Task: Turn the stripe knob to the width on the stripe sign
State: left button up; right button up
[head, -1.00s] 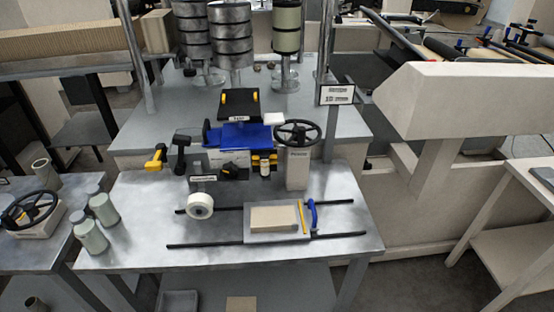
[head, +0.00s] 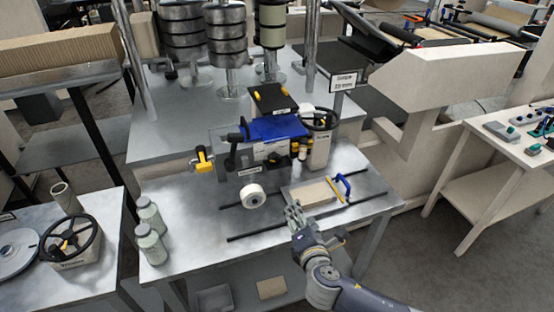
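The stripe sign (head: 345,82) is a small white card with a black border on a post behind the table; its two lines of print are small and blurred, and I cannot read the width surely. A black knob (head: 277,160), which looks like the stripe knob, sits on the front of the blue-topped machine (head: 272,129). Its pointer setting is too small to read. My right gripper (head: 294,212) is above the table's front part, in front of the knob and apart from it. Whether its fingers are open is unclear. My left gripper is out of view.
A white tape roll (head: 252,196), a board with a tan block (head: 311,193) and dark rails lie on the table (head: 190,235). A black handwheel (head: 320,119) stands right of the machine, a yellow-handled tool (head: 203,161) to its left. Grey jars (head: 150,243) stand at the left.

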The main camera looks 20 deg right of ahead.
aim_at(276, 160)
jog(key=w+a+r+n+t+y, duration=0.25)
jog(key=w+r+n+t, duration=0.2)
jog(key=r+n, duration=0.55)
jog(key=shift+n+g+y, duration=0.25)
jog(key=shift+n, duration=0.55)
jog(key=w, duration=0.3)
jog(key=w+f+p, duration=0.1)
jog(key=w, duration=0.2)
jog(key=w+f+p, duration=0.1)
jog(key=w, duration=0.2)
jog(key=shift+w+d, duration=0.25)
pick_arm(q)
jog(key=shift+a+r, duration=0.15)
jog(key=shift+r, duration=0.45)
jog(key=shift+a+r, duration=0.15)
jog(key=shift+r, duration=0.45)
pick_arm(e)
jog(key=shift+w, duration=0.65)
jog(key=c, duration=1.1)
